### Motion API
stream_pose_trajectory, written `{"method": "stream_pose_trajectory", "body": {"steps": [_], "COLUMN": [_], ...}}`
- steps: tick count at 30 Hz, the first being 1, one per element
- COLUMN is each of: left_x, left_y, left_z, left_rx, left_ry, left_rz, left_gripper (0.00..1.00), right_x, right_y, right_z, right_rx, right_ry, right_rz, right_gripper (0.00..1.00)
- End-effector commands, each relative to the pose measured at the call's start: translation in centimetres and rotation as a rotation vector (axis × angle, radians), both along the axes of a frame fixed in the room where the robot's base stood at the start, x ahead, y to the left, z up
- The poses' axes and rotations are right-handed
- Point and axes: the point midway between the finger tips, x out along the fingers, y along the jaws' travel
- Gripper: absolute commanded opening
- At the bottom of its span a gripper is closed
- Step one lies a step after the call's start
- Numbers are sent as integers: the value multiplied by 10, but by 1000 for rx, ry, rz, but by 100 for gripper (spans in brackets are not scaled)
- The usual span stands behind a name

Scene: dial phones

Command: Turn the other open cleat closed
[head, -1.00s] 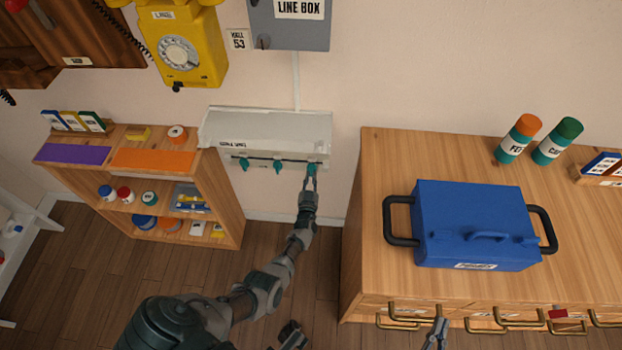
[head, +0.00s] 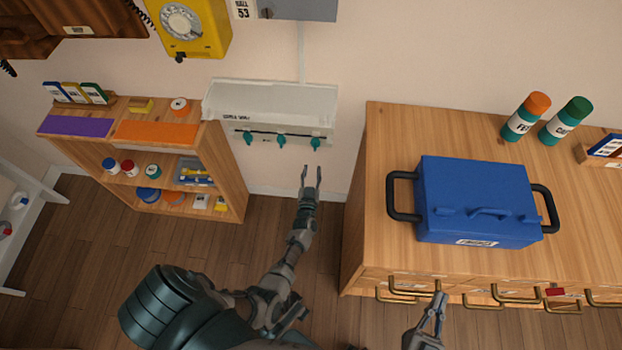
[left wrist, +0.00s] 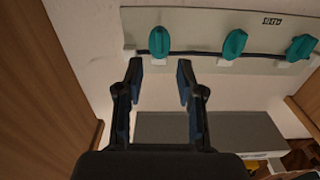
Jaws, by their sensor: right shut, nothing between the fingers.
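A pale rail box (head: 268,103) on the wall carries three teal cleats along its lower front edge: the left cleat (head: 247,138), middle cleat (head: 281,142) and right cleat (head: 315,143). In the left wrist view, the nearest cleat (left wrist: 159,42) stands about upright, the middle one (left wrist: 235,43) tilts slightly, and the far one (left wrist: 300,47) tilts more. My left gripper (head: 312,170) is open and empty, just below the right cleat and apart from it. Its two fingers (left wrist: 160,80) also show in the left wrist view. My right gripper (head: 439,306) is shut and empty before the drawers.
A wooden shelf unit (head: 232,185) stands left of the rail box. A drawer cabinet (head: 385,140) with a blue toolbox (head: 475,200) stands to the right. A yellow dial phone (head: 190,28) hangs above. Open floor lies between the shelf and the cabinet.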

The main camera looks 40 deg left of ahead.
Motion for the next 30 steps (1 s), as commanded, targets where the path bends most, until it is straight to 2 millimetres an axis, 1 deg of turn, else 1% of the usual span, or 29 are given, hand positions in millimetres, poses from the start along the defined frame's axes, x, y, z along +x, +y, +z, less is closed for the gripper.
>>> {"method": "stream_pose_trajectory", "body": {"steps": [1, 3, 6, 11, 25, 26, 28, 29, 30], "left_x": [-8, -16, -24, -27, -27, -27, -30, -32, -36], "left_y": [-5, -10, -14, -16, -16, -16, -15, -15, -17], "left_z": [0, 0, 0, 0, 1, 2, 11, 18, 29], "left_rx": [-1, 0, -1, 1, 1, 5, 21, 34, 50], "left_ry": [1, 0, -1, -1, -2, -4, -18, -28, -45], "left_rz": [1, 0, 1, 1, 0, -3, -23, -37, -68], "left_gripper": [38, 38, 38, 38, 38, 38, 38, 38, 38], "right_x": [0, 0, 0, 0, 2, 1, 0, 0, 0], "right_y": [0, 0, 0, 0, 0, 0, 0, 0, 0], "right_z": [0, 0, 0, 0, -1, -1, 0, 0, 0], "right_rx": [0, 0, 0, 0, 0, 0, 0, 0, 0], "right_ry": [0, 0, 0, 0, 3, 1, 0, 0, 0], "right_rz": [0, 0, 0, 0, 0, -1, 0, 0, 0], "right_gripper": [0, 0, 0, 0, 0, 0, 0, 0, 0]}}
